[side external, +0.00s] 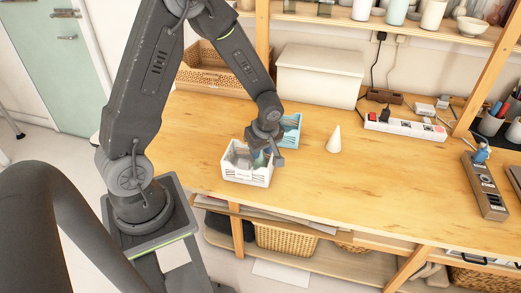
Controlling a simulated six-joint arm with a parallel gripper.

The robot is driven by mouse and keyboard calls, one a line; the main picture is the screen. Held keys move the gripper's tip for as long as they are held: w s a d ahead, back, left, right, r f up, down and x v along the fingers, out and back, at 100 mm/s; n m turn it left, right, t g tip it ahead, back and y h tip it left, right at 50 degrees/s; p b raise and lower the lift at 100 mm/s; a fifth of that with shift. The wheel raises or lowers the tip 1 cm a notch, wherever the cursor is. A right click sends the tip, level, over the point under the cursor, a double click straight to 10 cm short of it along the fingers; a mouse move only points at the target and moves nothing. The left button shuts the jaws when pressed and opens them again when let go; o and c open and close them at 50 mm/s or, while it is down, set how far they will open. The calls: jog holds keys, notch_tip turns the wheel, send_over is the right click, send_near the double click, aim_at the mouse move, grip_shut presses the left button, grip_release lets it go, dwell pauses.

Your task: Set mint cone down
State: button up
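My gripper (262,157) points down into the right part of a small white slatted basket (247,177) near the table's front edge. Its fingers are partly hidden by the basket and my wrist. A small patch of blue-green shows at the fingers; I cannot tell whether it is a mint cone or whether the gripper is shut on it. A pale, nearly white cone (334,141) stands upright on the wooden table (400,180), to the right of the baskets and apart from my gripper.
A light blue basket (291,131) stands just behind the white one, close to my wrist. A white lidded box (319,76) and wicker baskets (212,68) stand at the back. A power strip (404,127) lies right of the cone. The table's front middle is clear.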

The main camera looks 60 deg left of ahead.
jog(key=v, duration=1.1)
jog(key=s+d+r+m+t+h, duration=0.1)
jog(key=s+d+r+m+t, duration=0.2)
jog(key=m, duration=0.6)
jog(key=s+d+r+m+t+h, duration=0.2)
jog(key=s+d+r+m, duration=0.5)
jog(key=s+r+m, duration=0.2)
jog(key=shift+s+d+r+t, duration=0.25)
jog(key=shift+s+r+t, duration=0.25)
jog(key=shift+s, duration=0.45)
